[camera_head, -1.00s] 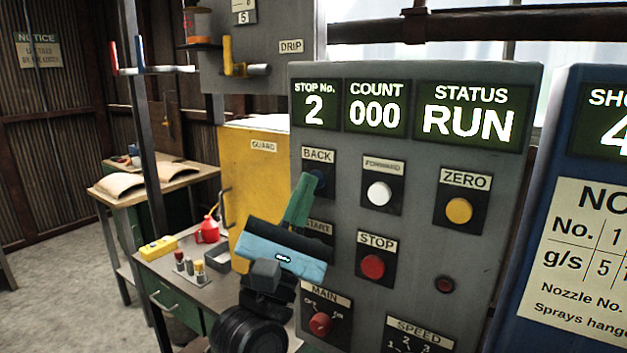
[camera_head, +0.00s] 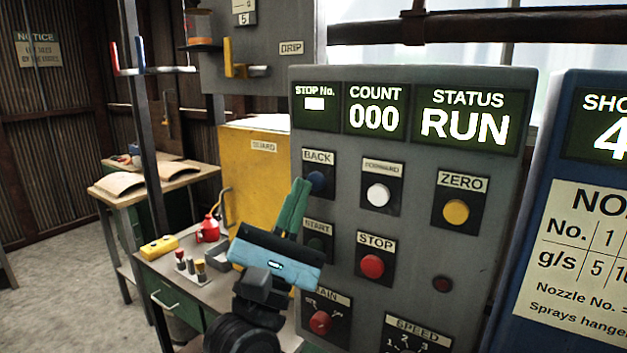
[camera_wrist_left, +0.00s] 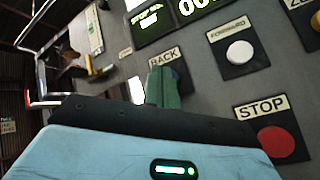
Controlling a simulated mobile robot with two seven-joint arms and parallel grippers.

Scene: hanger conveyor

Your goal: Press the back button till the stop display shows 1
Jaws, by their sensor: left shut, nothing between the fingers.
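The grey control panel (camera_head: 345,240) fills the middle of the head view. Its stop display (camera_head: 315,105) shows a short white bar in place of a digit. The blue back button (camera_head: 317,182) sits under the BACK label, and its dark plate shows in the left wrist view (camera_wrist_left: 183,76). My left gripper (camera_head: 301,183) is shut and empty, its green fingertips just left of the back button in the head view. My right gripper is not in view.
The white forward button (camera_head: 378,194), yellow zero button (camera_head: 456,211) and red stop button (camera_head: 372,266) are close by. The start button (camera_head: 318,243) is partly behind my gripper. A blue panel (camera_head: 548,150) stands right; a workbench (camera_head: 196,292) stands left.

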